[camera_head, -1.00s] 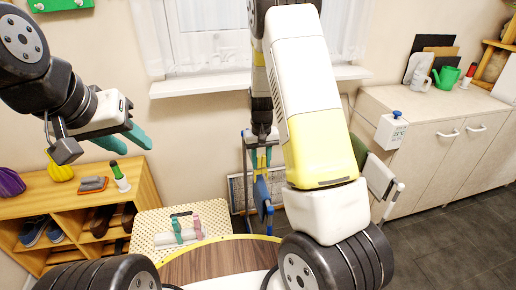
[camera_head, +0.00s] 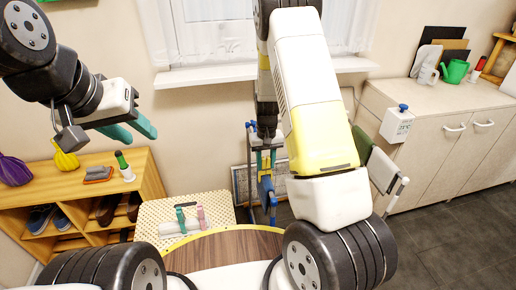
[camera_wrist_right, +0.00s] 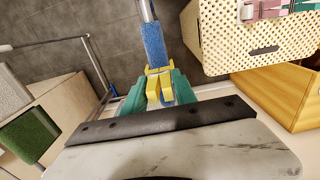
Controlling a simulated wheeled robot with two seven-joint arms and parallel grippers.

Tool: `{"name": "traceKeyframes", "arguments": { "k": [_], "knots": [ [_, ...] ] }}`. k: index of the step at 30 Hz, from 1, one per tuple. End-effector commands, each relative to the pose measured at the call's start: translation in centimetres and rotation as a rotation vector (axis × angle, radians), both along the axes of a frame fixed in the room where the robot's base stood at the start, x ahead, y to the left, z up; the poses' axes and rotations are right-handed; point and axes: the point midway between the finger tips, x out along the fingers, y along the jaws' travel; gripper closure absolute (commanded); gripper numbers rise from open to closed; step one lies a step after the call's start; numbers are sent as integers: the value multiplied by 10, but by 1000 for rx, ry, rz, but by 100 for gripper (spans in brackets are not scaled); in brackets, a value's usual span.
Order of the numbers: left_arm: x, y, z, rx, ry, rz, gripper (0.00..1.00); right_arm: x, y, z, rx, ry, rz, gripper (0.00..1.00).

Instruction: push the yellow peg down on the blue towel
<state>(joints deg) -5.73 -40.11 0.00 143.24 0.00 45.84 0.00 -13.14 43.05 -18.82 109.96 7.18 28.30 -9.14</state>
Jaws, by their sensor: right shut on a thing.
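The yellow peg (camera_wrist_right: 158,86) is between the teal fingertips of my right gripper (camera_wrist_right: 160,92) in the right wrist view. The gripper is shut on it. The peg's jaws are at the near end of the narrow blue towel (camera_wrist_right: 153,45), which hangs on a thin metal rack. Whether the peg grips the cloth fully cannot be told. In the head view the blue towel (camera_head: 266,187) hangs just below my right gripper (camera_head: 266,160). My left gripper (camera_head: 134,130) is empty at upper left, its teal fingers apart, away from the towel.
A perforated cream basket (camera_head: 222,205) stands left of the towel with a teal peg (camera_head: 180,214) and a pink peg (camera_head: 201,214) on it. A wooden shoe shelf (camera_head: 150,180) is at left. A long cabinet (camera_head: 440,140) is at right, with open dark floor before it.

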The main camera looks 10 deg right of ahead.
Motion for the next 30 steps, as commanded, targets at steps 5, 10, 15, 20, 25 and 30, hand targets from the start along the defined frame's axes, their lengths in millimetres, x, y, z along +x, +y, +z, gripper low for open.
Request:
{"name": "traceKeyframes", "arguments": {
  "k": [5,10,15,20,25,30],
  "knots": [
    [0,0,0,0,0,0,64,0,0,0,0,0,0,41],
    [0,0,0,0,0,0,64,0,0,0,0,0,0,41],
    [0,0,0,0,0,0,64,0,0,4,0,-2,0,41],
    [0,0,0,0,0,0,64,1,0,27,1,-5,-1,41],
    [0,0,0,0,0,0,64,1,1,56,1,-4,0,41],
    [0,0,0,0,0,0,64,0,0,75,1,-2,0,41]
  ]
}}
